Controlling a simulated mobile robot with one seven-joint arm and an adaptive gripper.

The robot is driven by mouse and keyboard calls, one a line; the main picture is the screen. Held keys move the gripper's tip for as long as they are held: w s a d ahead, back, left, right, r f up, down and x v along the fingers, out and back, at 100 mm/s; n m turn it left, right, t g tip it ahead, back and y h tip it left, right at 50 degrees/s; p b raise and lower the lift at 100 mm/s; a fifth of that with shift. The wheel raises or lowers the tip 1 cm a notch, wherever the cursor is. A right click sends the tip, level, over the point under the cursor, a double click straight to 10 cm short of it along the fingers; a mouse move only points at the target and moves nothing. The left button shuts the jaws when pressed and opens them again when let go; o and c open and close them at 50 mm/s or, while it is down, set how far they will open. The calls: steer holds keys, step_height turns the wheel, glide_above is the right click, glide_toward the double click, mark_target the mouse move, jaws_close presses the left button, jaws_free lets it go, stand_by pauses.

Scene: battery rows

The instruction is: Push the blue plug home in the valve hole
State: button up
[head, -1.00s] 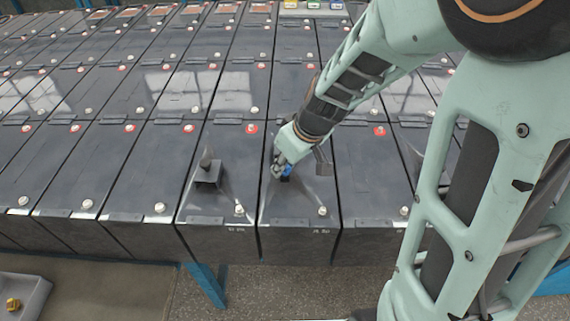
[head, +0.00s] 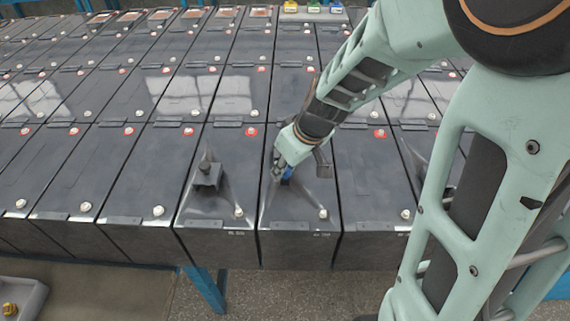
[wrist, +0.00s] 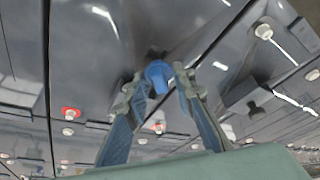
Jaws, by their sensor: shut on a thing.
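My gripper (head: 281,172) is over the top of a dark grey battery (head: 295,212) in the front row. In the wrist view my gripper (wrist: 158,82) has its two fingers on either side of the blue plug (wrist: 157,76) and is shut on it. In the head view only a small part of the blue plug (head: 288,173) shows beside the fingers. The plug's lower end is at the dark valve spot on the battery top. The fingers and the angle hide the hole, so I cannot tell how deep the plug sits.
A neighbouring battery to the left has a dark upright valve fitting (head: 207,173). White terminal caps and red-ringed terminals dot the tops. A grey tray (head: 27,296) with a yellow plug (head: 9,310) is at lower left. Coloured plugs sit in a far tray (head: 312,14).

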steer(key=shift+f+b, duration=1.2)
steer(key=shift+b, duration=0.4)
stand_by(0.6)
steer(key=shift+s+f, duration=0.15)
steer(key=shift+f, duration=0.05)
stand_by(0.7)
steer(key=o, duration=0.9)
steer(key=shift+o, duration=0.4)
steer(key=o, duration=0.5)
steer(key=shift+r, duration=0.2)
steer(key=shift+r+p, duration=2.1)
steer(key=shift+r, duration=1.35)
